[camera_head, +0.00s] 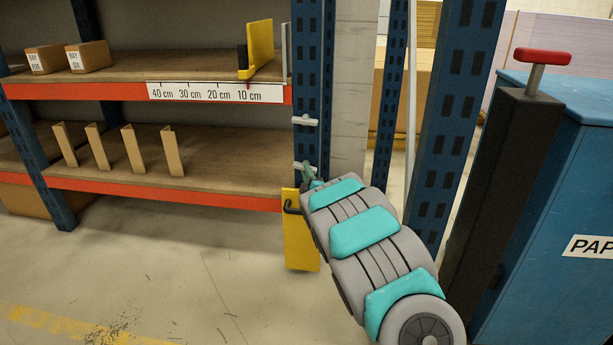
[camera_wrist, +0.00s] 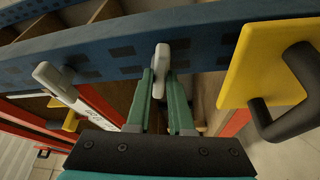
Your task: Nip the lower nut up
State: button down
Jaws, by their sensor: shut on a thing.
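The lower nut (camera_head: 301,166) is a pale grey wing nut on the front of the blue rack upright (camera_head: 306,75). In the wrist view the lower nut (camera_wrist: 161,56) stands upright between my green fingertips. My gripper (camera_head: 311,174) is at the upright, its fingers shut on the lower nut; it also shows in the wrist view (camera_wrist: 162,84). The upper nut (camera_head: 304,120), of the same kind, sits higher on the upright, apart from my gripper. In the wrist view the upper nut (camera_wrist: 55,82) is to the left. My arm hides part of the upright below.
A yellow plate (camera_head: 300,248) with a black hook (camera_head: 290,207) is close to my gripper, at the right in the wrist view (camera_wrist: 250,62). Shelves with orange beams (camera_head: 110,91) lie left. A blue cabinet (camera_head: 555,200) stands right. Open floor is at front left.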

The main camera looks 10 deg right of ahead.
jog(key=shift+w+a+f+m+t+h+b, duration=0.15)
jog(key=shift+m+t+h+b, duration=0.35)
jog(key=shift+m+h, duration=1.85)
jog(key=shift+s+a+f+m+t+h+b, duration=0.2)
jog(key=shift+m+h+b, duration=0.4)
jog(key=shift+m, duration=3.5)
jog(key=shift+w+a+f+m+t+h+b, duration=0.15)
jog(key=shift+m+t+h+b, duration=0.75)
jog(key=shift+m, duration=2.35)
jog(key=shift+d+r+g+h, duration=0.1)
jog(key=shift+g+h, duration=0.25)
jog(key=shift+g, duration=0.15)
jog(key=c, duration=0.8)
grip_release()
jog(key=p+v, duration=0.1)
jog(key=v, duration=0.6)
jog(key=shift+s+f, duration=0.2)
jog(key=shift+s, duration=0.15)
